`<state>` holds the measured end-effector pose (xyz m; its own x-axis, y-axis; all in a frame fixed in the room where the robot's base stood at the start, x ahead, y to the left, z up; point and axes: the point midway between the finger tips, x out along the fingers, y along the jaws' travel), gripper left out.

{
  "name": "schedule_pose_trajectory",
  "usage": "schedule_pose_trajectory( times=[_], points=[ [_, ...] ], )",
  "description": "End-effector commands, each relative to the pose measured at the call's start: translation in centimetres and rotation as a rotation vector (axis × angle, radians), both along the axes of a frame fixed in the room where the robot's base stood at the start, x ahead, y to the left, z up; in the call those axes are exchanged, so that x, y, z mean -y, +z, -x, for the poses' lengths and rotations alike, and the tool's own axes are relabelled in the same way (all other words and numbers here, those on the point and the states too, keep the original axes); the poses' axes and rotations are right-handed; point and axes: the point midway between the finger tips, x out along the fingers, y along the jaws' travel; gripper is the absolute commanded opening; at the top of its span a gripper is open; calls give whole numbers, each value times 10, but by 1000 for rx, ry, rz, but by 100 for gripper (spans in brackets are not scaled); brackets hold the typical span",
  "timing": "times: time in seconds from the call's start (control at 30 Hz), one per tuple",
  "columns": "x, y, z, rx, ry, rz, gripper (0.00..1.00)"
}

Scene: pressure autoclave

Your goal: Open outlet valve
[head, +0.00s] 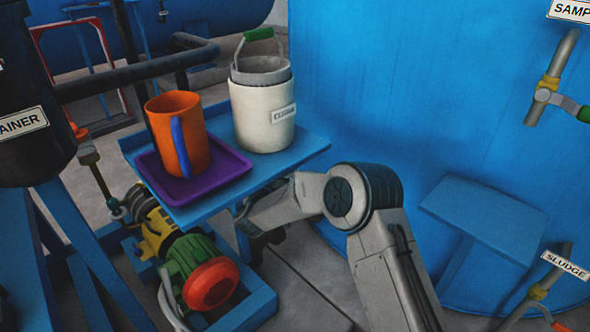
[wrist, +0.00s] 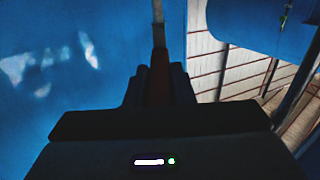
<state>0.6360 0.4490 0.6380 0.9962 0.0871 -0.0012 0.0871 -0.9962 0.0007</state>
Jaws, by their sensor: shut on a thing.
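My gripper (wrist: 160,88) is dark in the wrist view, with its fingers closed on a narrow reddish-brown handle (wrist: 160,62). A thin grey rod or pipe (wrist: 158,12) runs upward from the handle's top. I take this handle to be the outlet valve's, but no label shows there. In the head view my arm reaches behind and under the blue shelf, so my gripper and the held handle are hidden.
The blue shelf (head: 300,150) holds a purple tray (head: 235,172) with an orange mug (head: 175,120), and a white canister (head: 262,118). A green and yellow pump (head: 190,255) stands below. A blue tank (head: 400,100) rises at right, with a sample valve (head: 545,90) and sludge valve (head: 540,290).

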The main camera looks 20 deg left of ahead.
Motion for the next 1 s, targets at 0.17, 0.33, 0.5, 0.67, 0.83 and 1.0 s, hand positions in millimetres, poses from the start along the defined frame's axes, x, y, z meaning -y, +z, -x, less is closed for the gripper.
schedule_pose_trajectory(
  times=[0.17, 0.33, 0.5, 0.67, 0.83, 1.0],
  points=[
    [-14, 2, 6, 5, -13, -2, 0],
    [-18, 3, 8, 6, -17, -2, 0],
    [-18, 3, 8, 7, -17, -3, 0],
    [-17, 4, 7, 7, -17, -3, 24],
    [-17, 3, 7, 5, -18, -2, 44],
    [-17, 2, 8, 4, -18, -1, 44]
  ],
)
